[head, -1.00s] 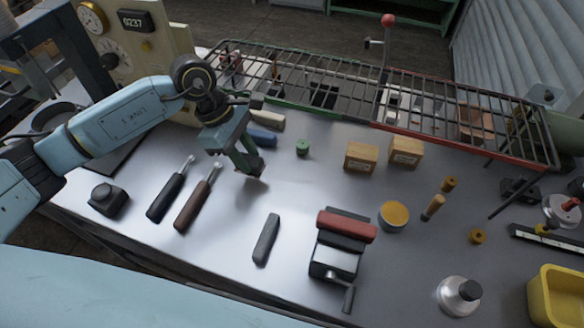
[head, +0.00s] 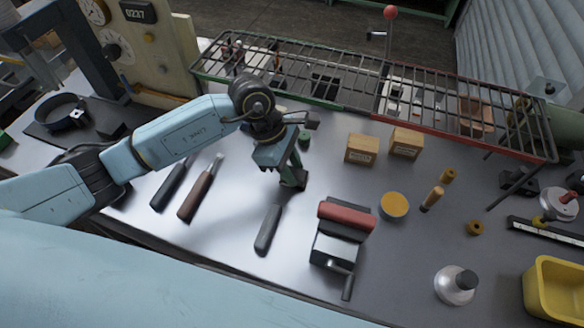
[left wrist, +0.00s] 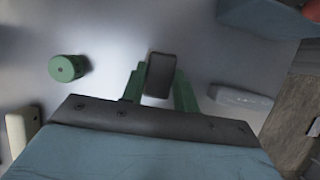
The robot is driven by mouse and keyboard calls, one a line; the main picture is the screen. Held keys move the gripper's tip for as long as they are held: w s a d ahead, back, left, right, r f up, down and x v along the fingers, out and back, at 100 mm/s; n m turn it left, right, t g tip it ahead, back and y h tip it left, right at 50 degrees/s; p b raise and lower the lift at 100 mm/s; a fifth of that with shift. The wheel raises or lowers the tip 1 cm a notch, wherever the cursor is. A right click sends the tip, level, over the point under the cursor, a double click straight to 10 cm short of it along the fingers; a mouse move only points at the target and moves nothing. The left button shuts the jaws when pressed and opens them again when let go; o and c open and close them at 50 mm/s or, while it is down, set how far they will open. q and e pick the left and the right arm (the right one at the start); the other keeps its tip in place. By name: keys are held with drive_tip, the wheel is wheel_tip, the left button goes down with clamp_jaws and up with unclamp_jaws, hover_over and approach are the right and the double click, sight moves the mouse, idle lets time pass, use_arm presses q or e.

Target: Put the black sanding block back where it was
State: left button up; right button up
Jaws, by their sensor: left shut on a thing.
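The black sanding block shows in the left wrist view as a dark, round-cornered block (left wrist: 160,75) between the two green fingers. My left gripper (head: 293,180) is shut on it; in the head view the dark block at the fingertips is small and hard to tell from the fingers. The gripper is over the middle of the metal bench (head: 225,240), behind the grey bar-shaped tool (head: 268,229) and left of the red-topped vise (head: 342,232). I cannot tell whether the block touches the bench. My right gripper is not in view.
A green cap (head: 305,138) stands behind the gripper. Two wooden blocks (head: 361,150) (head: 406,143) and an orange-topped tin (head: 394,207) stand to the right. Two dark-handled tools (head: 197,195) (head: 170,187) lie left. A wire rack (head: 345,105) runs along the back.

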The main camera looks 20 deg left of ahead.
use_arm(q)
drive_tip(key=o, duration=0.9)
drive_tip(key=shift+o, duration=0.2)
drive_tip(key=shift+r, duration=0.1)
drive_tip(key=a+r, duration=0.2)
drive_tip(key=shift+w+a+r, duration=0.1)
drive_tip(key=shift+a+r, duration=0.15)
drive_tip(key=shift+r, duration=0.05)
drive_tip(key=a+b, duration=0.2)
drive_tip(key=a, duration=0.8)
drive_tip(key=shift+w+a, duration=0.15)
drive_tip(key=shift+a, duration=0.15)
